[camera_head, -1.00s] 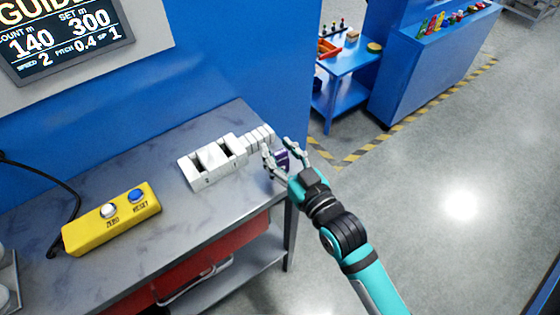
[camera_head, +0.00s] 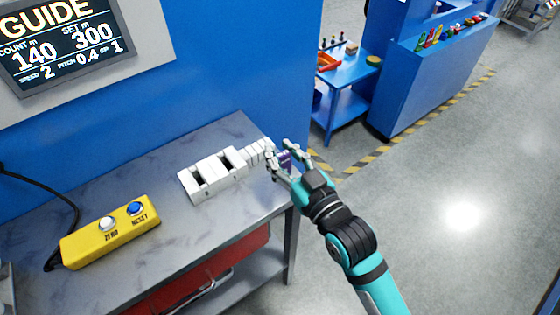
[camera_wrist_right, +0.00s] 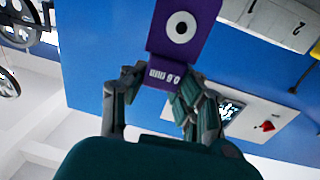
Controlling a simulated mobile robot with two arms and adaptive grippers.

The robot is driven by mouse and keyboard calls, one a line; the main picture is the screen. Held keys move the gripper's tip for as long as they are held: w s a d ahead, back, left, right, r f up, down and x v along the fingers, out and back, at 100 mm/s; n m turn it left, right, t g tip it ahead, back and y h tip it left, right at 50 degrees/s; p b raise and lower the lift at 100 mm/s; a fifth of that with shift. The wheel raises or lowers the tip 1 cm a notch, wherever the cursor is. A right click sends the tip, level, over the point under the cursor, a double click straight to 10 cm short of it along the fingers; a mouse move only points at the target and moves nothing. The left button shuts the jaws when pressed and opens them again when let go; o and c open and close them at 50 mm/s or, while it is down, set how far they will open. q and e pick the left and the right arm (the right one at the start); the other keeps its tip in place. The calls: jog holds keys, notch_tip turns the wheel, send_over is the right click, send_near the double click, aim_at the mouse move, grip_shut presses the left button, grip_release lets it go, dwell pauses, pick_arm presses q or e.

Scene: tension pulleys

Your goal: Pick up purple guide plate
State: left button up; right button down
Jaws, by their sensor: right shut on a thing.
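The purple guide plate shows in the right wrist view (camera_wrist_right: 176,50), with a white ring around a dark hole and the marking "0.6 mm". My right gripper (camera_wrist_right: 150,82) is shut on its lower end in that view. In the head view the purple plate (camera_head: 285,160) shows small and partly hidden between the fingers of my right gripper (camera_head: 281,162), beside the right end of the white rack (camera_head: 213,174). I cannot tell whether the plate touches the rack or table. My left gripper is not in view.
The grey table (camera_head: 120,175) carries a yellow box (camera_head: 110,232) with ZERO and RESET buttons. A blue wall (camera_head: 220,60) with a display (camera_head: 65,45) stands behind. A blue side table (camera_head: 345,80) is farther off. Open floor lies to the right.

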jog(key=s+d+b, duration=0.1)
jog(key=s+d, duration=0.7)
jog(key=d, duration=0.3)
jog(key=s+d+f+m+t+h, duration=0.2)
jog(key=d+f+m+h, duration=0.2)
jog(key=h, duration=0.5)
jog(key=d+m, duration=0.2)
jog(key=d, duration=0.1)
jog(key=shift+d+f+t, duration=0.3)
jog(key=shift+d+f, duration=0.05)
jog(key=shift+d, duration=0.05)
jog(key=shift+d, duration=0.15)
